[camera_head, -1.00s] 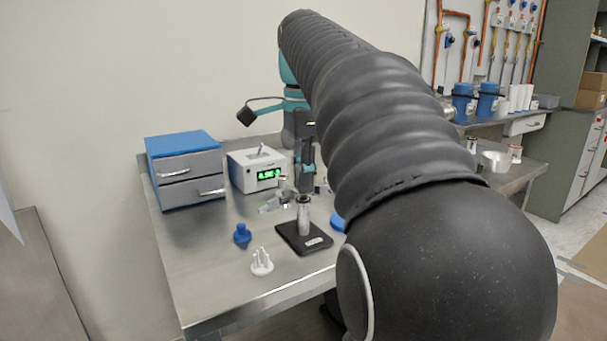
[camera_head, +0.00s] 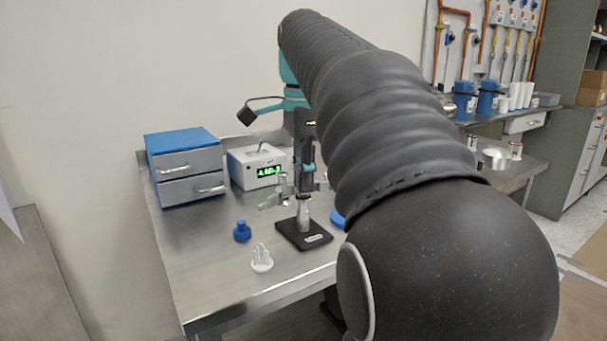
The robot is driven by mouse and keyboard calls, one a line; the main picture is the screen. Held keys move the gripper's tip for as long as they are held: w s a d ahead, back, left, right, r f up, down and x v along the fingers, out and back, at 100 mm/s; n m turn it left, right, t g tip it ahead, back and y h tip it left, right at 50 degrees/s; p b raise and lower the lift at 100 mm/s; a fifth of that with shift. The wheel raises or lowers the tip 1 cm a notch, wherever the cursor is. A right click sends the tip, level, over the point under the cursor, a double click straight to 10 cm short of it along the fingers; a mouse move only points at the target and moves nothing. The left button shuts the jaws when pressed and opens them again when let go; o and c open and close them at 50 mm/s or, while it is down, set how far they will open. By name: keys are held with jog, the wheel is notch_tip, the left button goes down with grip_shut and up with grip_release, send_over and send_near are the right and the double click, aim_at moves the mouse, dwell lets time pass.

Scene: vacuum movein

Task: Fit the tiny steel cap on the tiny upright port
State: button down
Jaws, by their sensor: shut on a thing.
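The upright steel port (camera_head: 303,217) stands on a black square base (camera_head: 291,240) near the middle of the steel table. My gripper (camera_head: 305,190) points down right over the port, its fingertips at the port's top. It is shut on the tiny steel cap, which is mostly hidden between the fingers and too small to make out. I cannot tell whether the cap touches the port or sits just above it.
A white device with a green display (camera_head: 268,171) and a blue-topped drawer box (camera_head: 184,167) stand behind. A small fitting (camera_head: 283,187) is left of my gripper. A blue knob (camera_head: 242,231) and a white pronged piece (camera_head: 261,259) lie front left. My arm hides the right side.

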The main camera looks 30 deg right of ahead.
jog(key=shift+f, duration=0.3)
dwell(0.5)
jog(key=c, duration=1.1)
grip_release()
jog(key=shift+r, duration=0.15)
